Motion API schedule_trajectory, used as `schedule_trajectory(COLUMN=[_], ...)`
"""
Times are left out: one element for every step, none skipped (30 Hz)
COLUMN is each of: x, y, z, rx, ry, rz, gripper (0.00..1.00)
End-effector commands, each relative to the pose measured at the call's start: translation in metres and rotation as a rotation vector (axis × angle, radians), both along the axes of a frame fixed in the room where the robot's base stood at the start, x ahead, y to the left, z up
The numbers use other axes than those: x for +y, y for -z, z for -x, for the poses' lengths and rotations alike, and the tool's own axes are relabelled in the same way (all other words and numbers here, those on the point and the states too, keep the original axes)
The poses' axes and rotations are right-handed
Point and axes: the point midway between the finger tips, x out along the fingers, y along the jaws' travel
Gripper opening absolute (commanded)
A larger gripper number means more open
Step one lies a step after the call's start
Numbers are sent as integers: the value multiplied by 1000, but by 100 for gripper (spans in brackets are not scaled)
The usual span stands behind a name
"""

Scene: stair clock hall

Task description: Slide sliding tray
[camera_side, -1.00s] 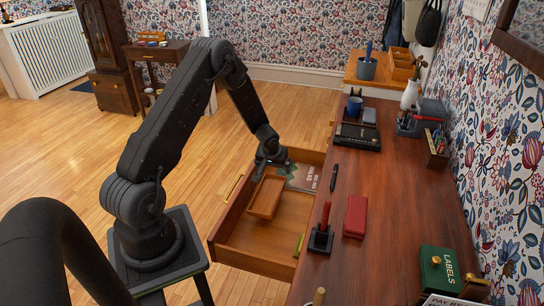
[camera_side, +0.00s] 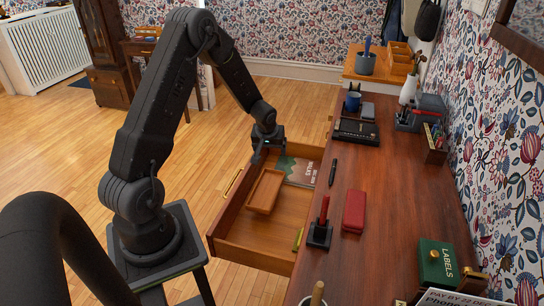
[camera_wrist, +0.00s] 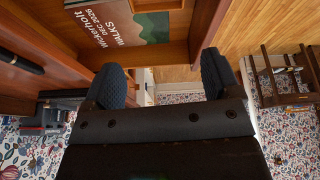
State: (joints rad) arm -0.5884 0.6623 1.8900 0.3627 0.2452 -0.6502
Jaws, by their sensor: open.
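The sliding tray (camera_side: 264,193) is a shallow, empty orange-brown wooden tray in the pulled-out desk drawer (camera_side: 252,258), near the drawer's left wall. My gripper (camera_side: 265,156) is above the far end of the drawer, beyond the tray's far end, and appears clear of it. In the wrist view my gripper (camera_wrist: 162,76) has its two dark pads wide apart with nothing between them.
A dark green and brown booklet (camera_side: 303,171) lies in the drawer right of the tray. A small green item (camera_side: 298,238) is near the drawer's front right. The desk top (camera_side: 375,255) holds a red case (camera_side: 354,210) and a stamp (camera_side: 320,232). Floor left of the drawer is open.

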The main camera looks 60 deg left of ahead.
Motion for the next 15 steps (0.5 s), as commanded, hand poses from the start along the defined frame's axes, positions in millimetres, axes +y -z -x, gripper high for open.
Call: schedule_trajectory(x=[6,10,14,18,22,26,28,30,32,33,35,36,36,37,37], y=[0,1,1,1,1,0,0,0,-1,-2,-3,-4,-5,-6,-7], z=[-4,-6,-9,-11,-13,-16,-19,-21,-24,-27,-29,-31,-33,-34,-36], rx=[-4,-7,-11,-14,-15,-18,-18,-18,-19,-17,-16,-12,-8,-7,-3], ry=[-96,-170,-285,-378,-475,-604,-698,-790,-906,-989,-1064,-1154,-1217,-1267,-1326], rz=[29,51,85,112,141,179,205,233,265,289,309,334,349,363,378], gripper=[78,75,71,68,66,62,59,56,52,49,46,43,40,37,33])
